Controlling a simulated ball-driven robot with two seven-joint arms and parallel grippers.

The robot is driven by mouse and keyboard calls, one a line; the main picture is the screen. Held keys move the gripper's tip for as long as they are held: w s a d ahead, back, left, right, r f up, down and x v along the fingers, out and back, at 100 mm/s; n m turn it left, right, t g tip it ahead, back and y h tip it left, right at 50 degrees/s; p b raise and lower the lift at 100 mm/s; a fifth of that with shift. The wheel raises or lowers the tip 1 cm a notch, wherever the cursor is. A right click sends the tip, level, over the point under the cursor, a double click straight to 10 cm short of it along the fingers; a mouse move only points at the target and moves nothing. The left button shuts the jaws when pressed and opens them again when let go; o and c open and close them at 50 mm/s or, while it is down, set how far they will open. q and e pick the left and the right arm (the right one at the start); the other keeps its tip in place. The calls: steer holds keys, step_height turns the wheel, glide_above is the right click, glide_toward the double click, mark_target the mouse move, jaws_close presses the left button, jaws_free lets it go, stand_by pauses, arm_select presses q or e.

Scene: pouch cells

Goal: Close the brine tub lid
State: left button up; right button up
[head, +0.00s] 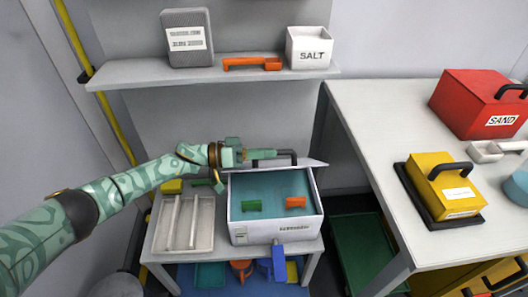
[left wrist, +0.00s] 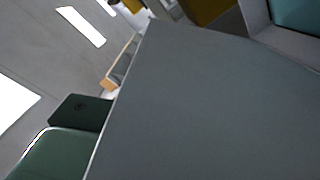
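The brine tub (head: 275,232) is a white box on a low stand, its front label too small to read. Its top is open, showing teal liquid inside. The lid (head: 314,162) stands raised at the tub's back edge, seen nearly edge-on, with a black handle (head: 289,153). My left gripper (head: 262,154) is at the left end of this handle. I cannot tell whether its fingers are closed around it. In the left wrist view a large flat grey surface, probably the lid, fills the middle, with a green finger part (left wrist: 65,153) at lower left. My right gripper is not in view.
A green piece (head: 251,205) and an orange piece (head: 296,202) show at the tub's opening. A pale tray (head: 205,238) stands left of it. A shelf (head: 130,78) with a salt box (head: 309,47) is above. A table (head: 375,125) with a sand box (head: 475,105) is at right.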

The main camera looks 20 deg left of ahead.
arm_select(q)
steer(key=p+v, duration=0.1)
steer(key=v, duration=1.5)
steer(key=shift+a, duration=0.2)
steer(key=shift+s, duration=0.1)
